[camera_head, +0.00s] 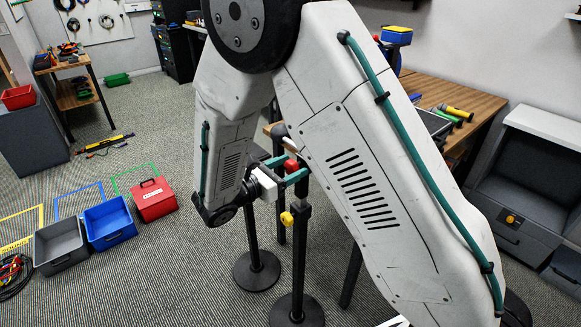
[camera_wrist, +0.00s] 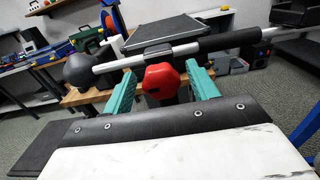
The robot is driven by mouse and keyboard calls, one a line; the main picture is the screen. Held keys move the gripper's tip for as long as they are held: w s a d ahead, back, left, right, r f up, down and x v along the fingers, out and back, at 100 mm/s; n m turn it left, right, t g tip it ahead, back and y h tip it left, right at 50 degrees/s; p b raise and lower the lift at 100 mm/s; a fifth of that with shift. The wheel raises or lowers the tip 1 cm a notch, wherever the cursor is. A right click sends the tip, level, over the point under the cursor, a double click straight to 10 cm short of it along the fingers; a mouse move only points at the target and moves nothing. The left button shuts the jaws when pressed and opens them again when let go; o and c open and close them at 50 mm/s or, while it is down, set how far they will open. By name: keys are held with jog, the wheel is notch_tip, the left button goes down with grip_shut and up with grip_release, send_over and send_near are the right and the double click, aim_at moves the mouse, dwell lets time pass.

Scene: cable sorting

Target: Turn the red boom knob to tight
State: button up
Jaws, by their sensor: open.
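The red boom knob (camera_wrist: 162,82) is a faceted red knob on a dark stand, seen close in the wrist view. In the head view the red knob (camera_head: 291,166) shows at the top of a black post, partly between my fingers. My gripper (camera_wrist: 162,90) is open, with one green finger on each side of the knob and a visible gap to each. It also shows in the head view (camera_head: 291,172), beyond my arm. A grey boom pole (camera_wrist: 190,47) with a dark sleeve runs across just behind the knob. Any tight marking is not visible.
A yellow knob (camera_head: 287,218) sits lower on the stand, which has round black bases (camera_head: 257,270). A wooden table (camera_head: 478,103) with tools stands behind. Open carpet lies between.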

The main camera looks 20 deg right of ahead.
jog(key=shift+w+d, duration=0.1)
jog(key=shift+d, duration=0.25)
jog(key=c, duration=1)
jog(key=shift+o, duration=0.2)
